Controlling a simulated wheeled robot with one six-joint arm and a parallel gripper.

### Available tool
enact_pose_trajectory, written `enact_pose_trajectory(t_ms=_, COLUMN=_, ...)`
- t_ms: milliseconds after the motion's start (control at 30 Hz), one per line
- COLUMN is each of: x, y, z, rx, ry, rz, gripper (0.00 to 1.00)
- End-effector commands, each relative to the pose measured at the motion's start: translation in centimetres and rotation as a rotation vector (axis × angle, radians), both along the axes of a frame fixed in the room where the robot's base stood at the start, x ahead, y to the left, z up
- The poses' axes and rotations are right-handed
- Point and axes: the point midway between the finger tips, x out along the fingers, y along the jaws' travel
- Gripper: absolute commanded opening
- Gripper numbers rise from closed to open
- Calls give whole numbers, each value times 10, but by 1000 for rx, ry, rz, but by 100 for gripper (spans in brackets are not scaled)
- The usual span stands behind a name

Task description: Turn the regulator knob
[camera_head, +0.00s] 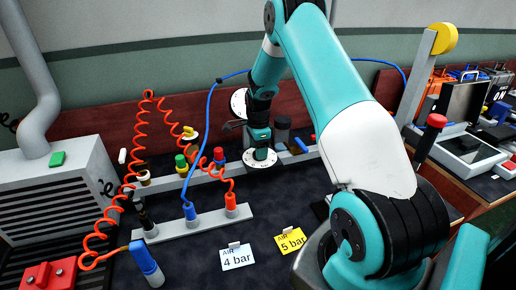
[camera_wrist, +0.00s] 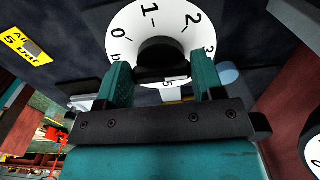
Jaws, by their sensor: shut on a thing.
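The regulator has a white round dial with black numbers (camera_head: 262,164). In the wrist view the dial (camera_wrist: 142,20) shows 0, 1, 2, 3 and 5, with a black knob (camera_wrist: 163,50) at its middle. My gripper (camera_wrist: 163,72) has its two teal fingers on either side of the knob, shut on it. In the head view my gripper (camera_head: 259,147) is low over the dial, and the knob is hidden there.
A second white dial (camera_head: 238,103) stands behind my wrist. Red coiled hoses (camera_head: 138,145) and a blue hose (camera_head: 209,125) rise from fittings to the left. A white "4 bar" card (camera_head: 237,258) and a yellow "5 bar" card (camera_head: 291,242) lie in front on the dark bench.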

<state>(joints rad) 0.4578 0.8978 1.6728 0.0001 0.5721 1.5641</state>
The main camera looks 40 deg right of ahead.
Motion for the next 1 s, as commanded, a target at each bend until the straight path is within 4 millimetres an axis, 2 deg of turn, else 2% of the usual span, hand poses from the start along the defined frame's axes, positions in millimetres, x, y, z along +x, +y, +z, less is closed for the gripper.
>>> enact_pose_trajectory(t_ms=100, x=3, y=-1, z=3, rx=-5, ry=-10, rz=1, gripper=38)
enact_pose_trajectory(t_ms=133, x=3, y=-1, z=3, rx=-5, ry=-10, rz=1, gripper=68)
enact_pose_trajectory(t_ms=200, x=3, y=-1, z=3, rx=-4, ry=-9, rz=1, gripper=85)
enact_pose_trajectory(t_ms=233, x=2, y=-1, z=2, rx=-4, ry=-8, rz=1, gripper=87)
enact_pose_trajectory(t_ms=500, x=1, y=-1, z=2, rx=-2, ry=-4, rz=1, gripper=87)
enact_pose_trajectory(t_ms=633, x=1, y=-1, z=10, rx=-2, ry=-5, rz=1, gripper=87)
enact_pose_trajectory(t_ms=767, x=1, y=-1, z=34, rx=-4, ry=-8, rz=1, gripper=87)
enact_pose_trajectory(t_ms=1000, x=2, y=-1, z=96, rx=-4, ry=-9, rz=1, gripper=87)
